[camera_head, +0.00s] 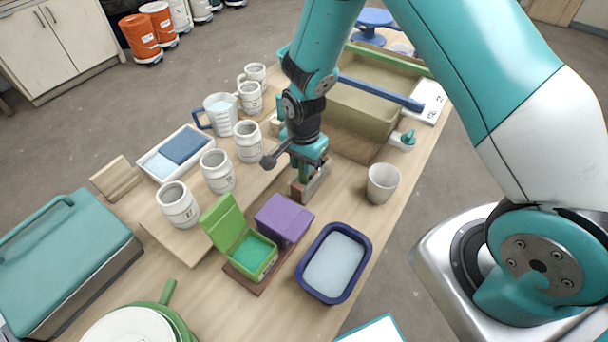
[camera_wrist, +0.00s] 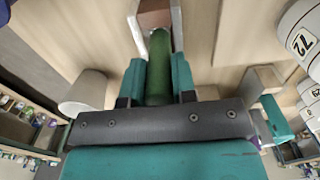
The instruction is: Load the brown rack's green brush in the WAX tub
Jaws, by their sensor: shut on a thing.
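My gripper (camera_head: 305,165) points down over the middle of the table. In the wrist view its teal fingers (camera_wrist: 158,80) are shut on the green brush handle (camera_wrist: 158,60). A small brown rack (camera_head: 298,190) stands right below; it also shows past the handle's far end in the wrist view (camera_wrist: 152,18). I cannot tell whether the brush still touches it. In front are a green tub with its lid open (camera_head: 248,258), a shut purple tub (camera_head: 284,220) and a navy tub with pale contents (camera_head: 335,262). No WAX label is readable on them.
A white cup (camera_head: 383,183) stands right of my gripper. Numbered mugs (camera_head: 178,204) and a blue-handled jug (camera_head: 220,115) stand left. A large basin (camera_head: 360,108) is behind, a teal case (camera_head: 65,262) at far left. Bare table lies between cup and navy tub.

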